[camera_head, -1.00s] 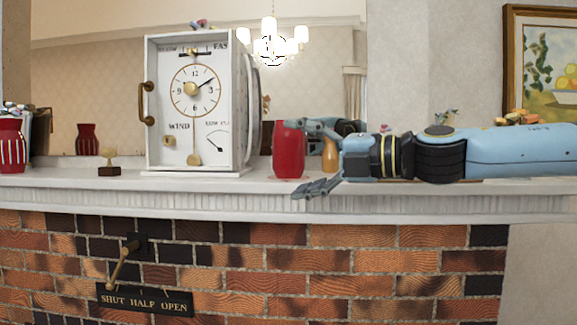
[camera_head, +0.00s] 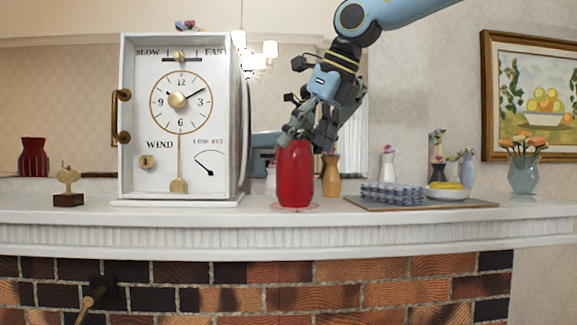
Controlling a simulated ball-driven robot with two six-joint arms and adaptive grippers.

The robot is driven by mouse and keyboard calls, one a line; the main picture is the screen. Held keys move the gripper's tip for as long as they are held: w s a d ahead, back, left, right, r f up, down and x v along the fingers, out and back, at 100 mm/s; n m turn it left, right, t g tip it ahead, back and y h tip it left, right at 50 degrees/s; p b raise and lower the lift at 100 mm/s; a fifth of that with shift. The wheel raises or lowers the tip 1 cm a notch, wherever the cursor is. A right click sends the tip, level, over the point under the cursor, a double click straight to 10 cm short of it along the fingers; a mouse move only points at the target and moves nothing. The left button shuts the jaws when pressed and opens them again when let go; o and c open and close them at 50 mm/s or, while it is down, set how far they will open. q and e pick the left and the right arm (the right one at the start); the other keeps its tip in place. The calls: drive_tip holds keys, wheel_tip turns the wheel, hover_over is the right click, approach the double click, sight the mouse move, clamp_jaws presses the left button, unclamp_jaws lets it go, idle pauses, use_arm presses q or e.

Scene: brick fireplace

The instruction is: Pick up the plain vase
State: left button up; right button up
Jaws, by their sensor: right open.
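The plain red vase (camera_head: 295,176) stands upright on the white mantel shelf, right of the clock. A thin reddish ring shows on the shelf around its base. My right gripper (camera_head: 305,138) comes down from the upper right and is open at the top of the vase. Its fingers point downward and overlap the vase's upper edge in the picture. They hide the rim, and I cannot tell whether they touch it. My left gripper is out of view.
The big white clock (camera_head: 130,185) stands close on the left. A tan vase (camera_head: 331,177) is just behind right. A dark tray (camera_head: 470,204), a white bowl (camera_head: 446,194) and a flower vase (camera_head: 523,175) stand farther right.

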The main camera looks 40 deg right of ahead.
sight(296, 165)
drive_tip(key=shift+w+d+f+p, duration=0.1)
drive_tip(key=shift+d+f+p, duration=0.1)
drive_tip(key=shift+f, duration=0.2)
drive_tip(key=shift+w+d+f+p, duration=0.1)
drive_tip(key=shift+f+p, duration=0.05)
drive_tip(key=shift+f, duration=0.2)
drive_tip(key=p+x, duration=0.1)
drive_tip(key=x, duration=0.4)
drive_tip(key=shift+w+r, duration=0.15)
drive_tip(key=shift+s+a+r, duration=0.1)
drive_tip(key=shift+s+a, duration=0.05)
drive_tip(key=shift+s, duration=0.1)
drive_tip(key=c, duration=0.4)
drive_tip(key=shift+c, duration=3.2)
drive_tip(key=c, duration=0.5)
drive_tip(key=shift+w, duration=0.1)
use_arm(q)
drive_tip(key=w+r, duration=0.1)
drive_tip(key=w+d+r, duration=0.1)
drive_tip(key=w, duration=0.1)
use_arm(e)
drive_tip(key=shift+r, duration=0.2)
